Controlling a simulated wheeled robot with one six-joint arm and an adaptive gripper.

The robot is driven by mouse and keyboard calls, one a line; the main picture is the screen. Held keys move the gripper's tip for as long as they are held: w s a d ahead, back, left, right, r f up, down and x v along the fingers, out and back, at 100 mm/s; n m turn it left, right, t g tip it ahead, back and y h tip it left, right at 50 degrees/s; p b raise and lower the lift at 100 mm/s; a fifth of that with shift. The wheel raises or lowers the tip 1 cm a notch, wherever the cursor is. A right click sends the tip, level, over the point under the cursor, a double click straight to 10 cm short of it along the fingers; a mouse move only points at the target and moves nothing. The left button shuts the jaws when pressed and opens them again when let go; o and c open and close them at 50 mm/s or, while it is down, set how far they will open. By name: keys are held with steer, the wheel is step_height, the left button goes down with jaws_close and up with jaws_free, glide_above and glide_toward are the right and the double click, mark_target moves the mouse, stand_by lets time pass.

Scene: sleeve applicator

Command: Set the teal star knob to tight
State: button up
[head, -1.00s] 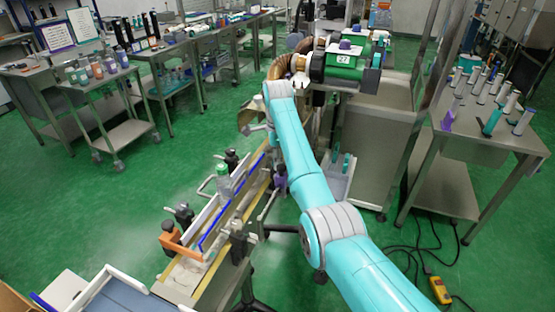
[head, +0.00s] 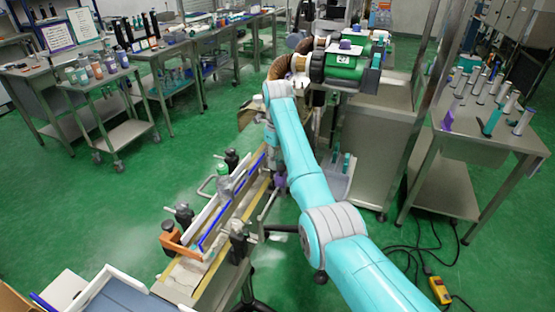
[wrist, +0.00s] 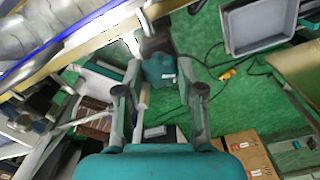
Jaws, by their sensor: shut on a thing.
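The teal star knob (wrist: 159,68) is at the upper middle of the wrist view, just below the rail's edge, on a dark clamp part. My gripper (wrist: 160,66) has one finger on each side of it, and the fingertips are closed on it. The knob's pointer or marks are too small to read. In the head view my teal arm reaches forward, and its wrist (head: 270,135) points down beside the far end of the conveyor. The gripper's fingers and the knob are hidden there.
The conveyor (head: 225,225) with a blue-edged guide rail (head: 205,240) runs beside my arm. An orange bracket (head: 178,243) stands at its near end. Cables cross the green floor.

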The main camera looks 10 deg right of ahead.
steer(key=shift+m, duration=1.9)
steer(key=o, duration=1.1)
steer(key=shift+o, duration=0.2)
